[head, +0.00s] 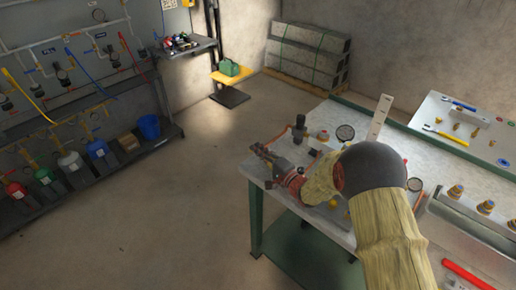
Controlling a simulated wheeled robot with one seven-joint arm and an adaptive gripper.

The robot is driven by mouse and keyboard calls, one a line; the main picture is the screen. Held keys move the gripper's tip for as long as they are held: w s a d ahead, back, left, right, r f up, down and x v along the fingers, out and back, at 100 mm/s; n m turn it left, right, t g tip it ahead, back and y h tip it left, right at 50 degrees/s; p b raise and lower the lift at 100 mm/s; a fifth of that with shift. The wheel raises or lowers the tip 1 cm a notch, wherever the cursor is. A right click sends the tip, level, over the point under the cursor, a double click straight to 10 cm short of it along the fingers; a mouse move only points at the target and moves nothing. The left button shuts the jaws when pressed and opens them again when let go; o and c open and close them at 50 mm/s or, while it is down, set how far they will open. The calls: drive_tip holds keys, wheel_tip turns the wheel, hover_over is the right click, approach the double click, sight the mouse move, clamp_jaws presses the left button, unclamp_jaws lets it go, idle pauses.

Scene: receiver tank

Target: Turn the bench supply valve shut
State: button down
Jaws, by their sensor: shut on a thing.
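My gripper (264,153) is at the left edge of the grey-topped bench (345,112), reached by my arm from the lower right. It is shut on a small part there, at the bench supply valve. The jaws and my arm cover most of the valve, so its handle angle cannot be told. A thin orange line shows beside the jaws.
A pale upright plate (380,116) stands behind my arm. The floor (185,190) left of the bench is clear.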

drive_tip(key=shift+s+f, duration=0.15)
drive_tip(key=shift+f, duration=0.05)
idle(0.3)
drive_tip(key=c, duration=2)
unclamp_jaws()
drive_tip(key=shift+r, duration=0.1)
drive_tip(key=shift+r, duration=0.1)
